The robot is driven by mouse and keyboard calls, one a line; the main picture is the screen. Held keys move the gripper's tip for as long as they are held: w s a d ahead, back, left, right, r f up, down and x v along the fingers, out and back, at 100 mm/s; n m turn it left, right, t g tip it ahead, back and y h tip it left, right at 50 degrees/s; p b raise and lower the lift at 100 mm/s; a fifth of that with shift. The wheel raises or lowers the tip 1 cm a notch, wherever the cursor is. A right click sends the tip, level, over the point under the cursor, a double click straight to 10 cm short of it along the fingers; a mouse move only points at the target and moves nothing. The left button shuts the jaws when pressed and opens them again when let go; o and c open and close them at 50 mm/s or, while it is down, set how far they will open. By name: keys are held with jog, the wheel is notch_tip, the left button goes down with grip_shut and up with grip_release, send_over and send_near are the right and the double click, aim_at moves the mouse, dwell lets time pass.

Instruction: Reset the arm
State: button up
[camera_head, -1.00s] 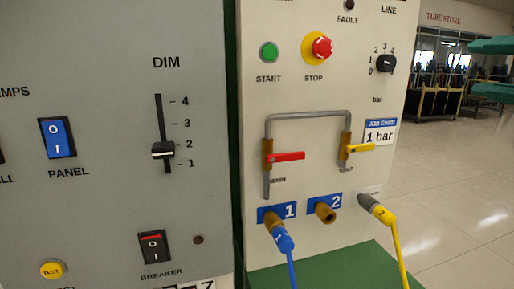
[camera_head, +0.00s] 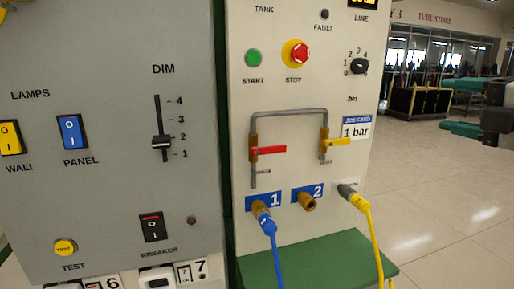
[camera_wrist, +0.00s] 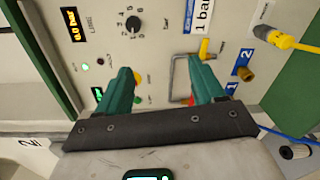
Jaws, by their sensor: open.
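My gripper (camera_head: 442,105) shows at the right edge of the head view, to the right of the panels. Its two green fingers are spread apart with nothing between them. In the wrist view my gripper (camera_wrist: 160,66) faces the cream tank panel (camera_head: 290,20), its fingers reaching in front of the panel's face. That panel carries a green start button (camera_head: 254,58), a red stop button (camera_head: 298,53), a black rotary knob (camera_head: 360,66), a red lever (camera_head: 268,150) and a yellow lever (camera_head: 337,142). Both levers lie roughly level.
A blue hose (camera_head: 274,250) is on port 1 and a yellow hose (camera_head: 372,235) on the grey socket. Port 2 (camera_head: 306,201) is bare. A green ledge (camera_head: 330,258) juts out below. The grey lamp panel (camera_head: 110,190) stands left. Open tiled floor (camera_head: 440,220) lies right.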

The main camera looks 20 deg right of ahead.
jog(key=a+f+m+g+p, duration=0.2)
jog(key=a+f+m, duration=0.2)
jog(key=f, duration=0.6)
jog(key=a+f+m+g+p, duration=0.1)
jog(key=a+f+m+g, duration=0.3)
jog(key=f, duration=0.6)
jog(key=a+f+m+g+p, duration=0.1)
jog(key=a+f+m+p, duration=0.3)
jog(key=f, duration=0.6)
jog(key=s+a+f+m+g, duration=0.4)
jog(key=s+a+f+m, duration=0.1)
jog(key=s+f, duration=0.6)
jog(key=s+f+m+g+p, duration=0.1)
jog(key=s+f+m+g, duration=0.1)
jog(key=s+f, duration=0.2)
jog(key=s+f+m+g, duration=0.2)
jog(key=s+f+g, duration=0.1)
jog(key=s, duration=0.8)
jog(key=shift+s+a+f+h+p, duration=0.3)
jog(key=shift+a+f+h+p, duration=0.15)
jog(key=shift+f, duration=0.35)
